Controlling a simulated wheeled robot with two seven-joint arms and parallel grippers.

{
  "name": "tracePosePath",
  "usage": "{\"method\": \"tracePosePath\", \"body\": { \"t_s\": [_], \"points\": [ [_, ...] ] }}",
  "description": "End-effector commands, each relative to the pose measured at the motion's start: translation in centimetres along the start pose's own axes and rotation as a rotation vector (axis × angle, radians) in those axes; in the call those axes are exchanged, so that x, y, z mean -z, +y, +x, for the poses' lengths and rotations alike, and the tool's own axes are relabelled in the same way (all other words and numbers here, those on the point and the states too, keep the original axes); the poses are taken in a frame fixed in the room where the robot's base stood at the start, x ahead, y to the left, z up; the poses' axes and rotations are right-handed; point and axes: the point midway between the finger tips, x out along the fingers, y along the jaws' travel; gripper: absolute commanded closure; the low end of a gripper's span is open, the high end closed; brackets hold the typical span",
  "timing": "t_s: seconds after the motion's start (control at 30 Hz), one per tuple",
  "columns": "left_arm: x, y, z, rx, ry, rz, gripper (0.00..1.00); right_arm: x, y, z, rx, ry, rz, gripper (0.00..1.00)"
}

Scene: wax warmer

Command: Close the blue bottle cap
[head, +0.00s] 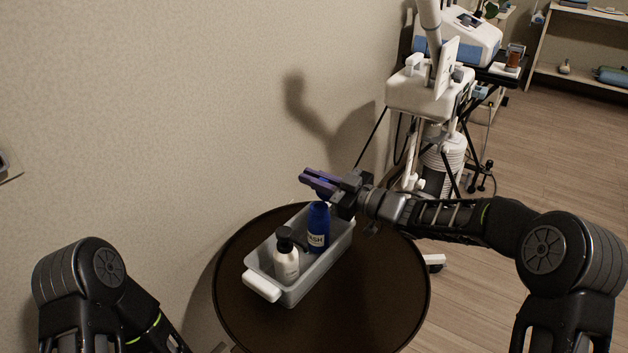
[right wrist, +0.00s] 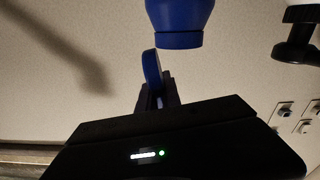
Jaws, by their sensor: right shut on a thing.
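The blue bottle (head: 318,230) with a white label stands upright in a light grey bin (head: 328,262) on a round dark table. In the right wrist view, which shows things upside down, the bottle (right wrist: 180,22) hangs at the top. The blue round cap (right wrist: 152,70) stands on edge at my right fingers, tilted away from the bottle's neck. The right gripper is shut on this cap. My left arm is at the lower left and its gripper is out of view.
A white pump bottle (head: 286,262) with a black head stands in the bin beside the blue bottle. The round table (head: 385,290) has bare room to the right of the bin. A wall is behind, and a white device stand (head: 425,95) is at the back right.

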Motion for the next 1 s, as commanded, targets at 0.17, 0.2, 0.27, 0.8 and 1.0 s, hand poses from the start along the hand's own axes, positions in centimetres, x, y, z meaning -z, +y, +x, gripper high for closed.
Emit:
{"method": "tracePosePath", "body": {
  "t_s": [0.17,0.2,0.27,0.8,1.0],
  "points": [
    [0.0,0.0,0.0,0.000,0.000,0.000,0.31,-0.1,-0.1,0.0,0.000,-0.002,-0.001,1.00],
    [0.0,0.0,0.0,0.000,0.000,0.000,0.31,-0.1,-0.1,0.0,0.000,-0.002,0.000,1.00],
    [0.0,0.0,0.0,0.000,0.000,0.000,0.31,-0.1,0.0,0.0,0.000,-0.002,0.000,1.00],
    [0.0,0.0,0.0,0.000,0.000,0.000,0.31,-0.1,0.0,0.0,0.000,-0.001,0.000,0.69],
    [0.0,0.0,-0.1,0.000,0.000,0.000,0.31,0.0,0.1,-1.2,-0.002,-0.001,-0.001,0.69]
  ]
}}
